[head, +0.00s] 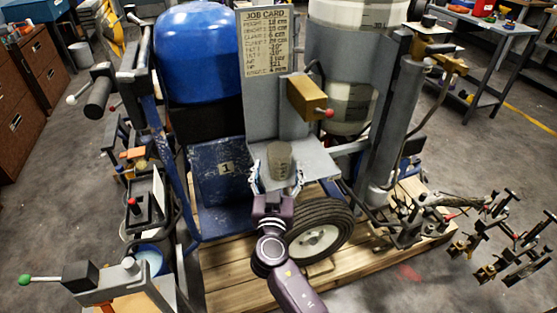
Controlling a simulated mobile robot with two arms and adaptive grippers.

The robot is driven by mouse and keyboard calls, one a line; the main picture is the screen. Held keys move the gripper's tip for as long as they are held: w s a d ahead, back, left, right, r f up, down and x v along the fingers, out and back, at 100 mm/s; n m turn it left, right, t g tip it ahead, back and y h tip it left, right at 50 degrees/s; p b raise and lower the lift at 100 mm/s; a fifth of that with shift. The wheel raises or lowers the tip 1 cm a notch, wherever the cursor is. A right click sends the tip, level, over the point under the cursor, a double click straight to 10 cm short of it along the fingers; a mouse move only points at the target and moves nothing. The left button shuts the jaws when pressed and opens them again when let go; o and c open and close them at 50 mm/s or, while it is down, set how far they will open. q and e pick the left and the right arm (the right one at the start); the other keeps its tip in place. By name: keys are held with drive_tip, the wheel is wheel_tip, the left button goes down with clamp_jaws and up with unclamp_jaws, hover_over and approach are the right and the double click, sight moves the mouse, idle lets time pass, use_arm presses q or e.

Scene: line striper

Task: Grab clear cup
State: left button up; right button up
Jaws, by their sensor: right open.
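The clear cup (279,160) looks greyish and see-through. It stands upright on a small grey metal shelf (318,166) at the middle of the head view. My right gripper (276,180) comes up from below, open, with one finger on each side of the cup's lower part. I cannot tell whether the fingers touch the cup. My left gripper is not in view.
A job card (265,43) stands on the grey panel behind the shelf. A brass-coloured block (307,98) with a red-tipped lever sits just above and right of the cup. A blue tank (197,52), a wheel (318,232) and a wooden pallet (235,280) surround the shelf.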

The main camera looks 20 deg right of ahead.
sight(280, 153)
drive_tip(key=p+x, duration=0.1)
drive_tip(key=x, duration=0.3)
drive_tip(key=shift+d, duration=0.15)
drive_tip(key=c, duration=1.3)
